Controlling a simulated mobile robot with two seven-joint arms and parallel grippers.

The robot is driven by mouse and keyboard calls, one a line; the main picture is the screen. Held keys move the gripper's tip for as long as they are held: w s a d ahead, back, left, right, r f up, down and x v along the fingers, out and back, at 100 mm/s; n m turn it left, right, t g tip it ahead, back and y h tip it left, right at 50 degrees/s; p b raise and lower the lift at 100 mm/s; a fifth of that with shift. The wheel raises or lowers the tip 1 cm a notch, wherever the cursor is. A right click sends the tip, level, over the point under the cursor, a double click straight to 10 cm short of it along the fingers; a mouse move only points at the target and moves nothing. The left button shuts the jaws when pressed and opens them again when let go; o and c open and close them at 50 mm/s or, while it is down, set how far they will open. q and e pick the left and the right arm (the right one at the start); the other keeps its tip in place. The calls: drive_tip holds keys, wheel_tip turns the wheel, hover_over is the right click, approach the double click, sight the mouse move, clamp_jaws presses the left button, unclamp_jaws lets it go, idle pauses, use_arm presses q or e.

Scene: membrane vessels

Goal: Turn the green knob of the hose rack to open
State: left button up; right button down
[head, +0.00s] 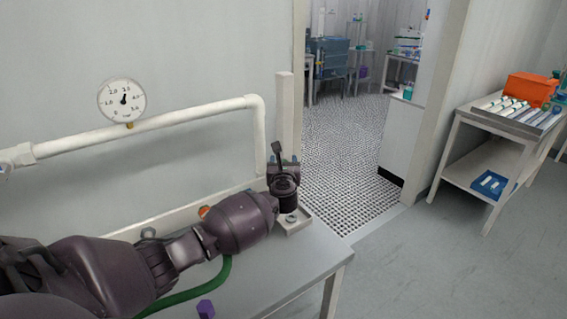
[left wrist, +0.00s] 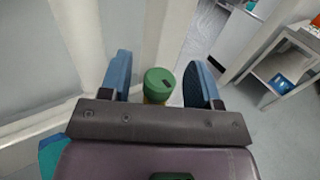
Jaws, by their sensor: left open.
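The green knob (left wrist: 160,79) shows in the left wrist view as a round green cap with a dark slot, with a yellowish part just below it. My left gripper (left wrist: 158,68) is open, with one blue finger to each side of the knob and visible gaps between. In the head view my left gripper (head: 284,170) is at the right end of the table, by the white upright post. There the knob is hidden behind the gripper and wrist. I cannot tell how the knob is turned. My right gripper is in neither view.
The grey table (head: 315,262) carries a green hose (head: 190,293) and a purple block (head: 205,309). A white pipe (head: 150,125) with a round gauge (head: 122,99) runs along the wall. A side table (head: 455,128) with an orange box (head: 529,88) stands right. The floor between is clear.

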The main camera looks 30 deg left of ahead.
use_arm(q)
drive_tip(key=c, duration=0.9)
